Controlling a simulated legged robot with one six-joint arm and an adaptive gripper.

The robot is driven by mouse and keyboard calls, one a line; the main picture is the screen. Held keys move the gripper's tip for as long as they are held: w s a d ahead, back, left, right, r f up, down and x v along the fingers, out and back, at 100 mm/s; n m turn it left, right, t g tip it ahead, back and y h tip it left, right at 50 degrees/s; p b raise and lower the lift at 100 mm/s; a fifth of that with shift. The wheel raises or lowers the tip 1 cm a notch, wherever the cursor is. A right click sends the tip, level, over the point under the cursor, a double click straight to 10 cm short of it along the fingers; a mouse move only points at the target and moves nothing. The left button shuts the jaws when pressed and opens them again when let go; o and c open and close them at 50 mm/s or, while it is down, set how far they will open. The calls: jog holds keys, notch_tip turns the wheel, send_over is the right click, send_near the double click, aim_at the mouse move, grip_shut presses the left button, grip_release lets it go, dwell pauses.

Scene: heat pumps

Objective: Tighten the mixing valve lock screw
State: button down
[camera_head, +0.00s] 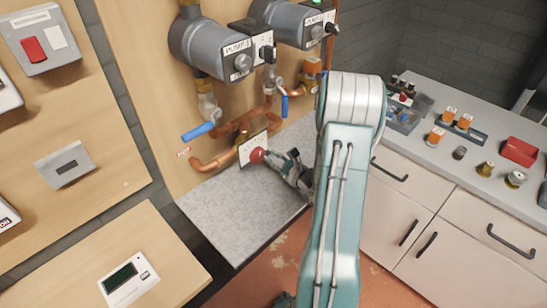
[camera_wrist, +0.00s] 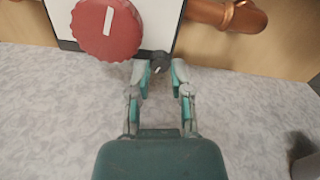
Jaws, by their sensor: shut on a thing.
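The mixing valve has a round red knob (camera_wrist: 107,29) with a white mark, in front of a white plate (camera_wrist: 155,12) with a dark edge. The same red knob (camera_head: 257,155) shows in the head view, low on the wooden panel. The small dark lock screw (camera_wrist: 158,64) sticks out at the plate's lower edge, right of and below the knob. My gripper (camera_wrist: 158,75) reaches it from below in the wrist view, and its fingertips are shut on the screw from both sides. In the head view my gripper (camera_head: 289,165) is beside the red knob; the screw is hidden there.
Copper pipes (camera_head: 215,160) run beside the valve. A blue-handled valve (camera_head: 198,130) and grey pumps (camera_head: 212,48) are above. The grey shelf (camera_head: 235,205) below is mostly clear. A counter (camera_head: 450,185) with several fittings and a red box (camera_head: 519,152) stands at the right.

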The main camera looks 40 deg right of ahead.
jog(key=shift+r, duration=0.2)
jog(key=c, duration=0.5)
grip_release()
jog(key=shift+a, duration=0.1)
jog(key=shift+c, duration=0.2)
jog(key=shift+f, duration=0.1)
jog(key=shift+s, duration=0.15)
jog(key=s, duration=0.7)
jog(key=s+d, duration=0.1)
jog(key=s, duration=0.3)
jog(key=shift+s+f, duration=0.1)
jog(key=shift+s, duration=0.2)
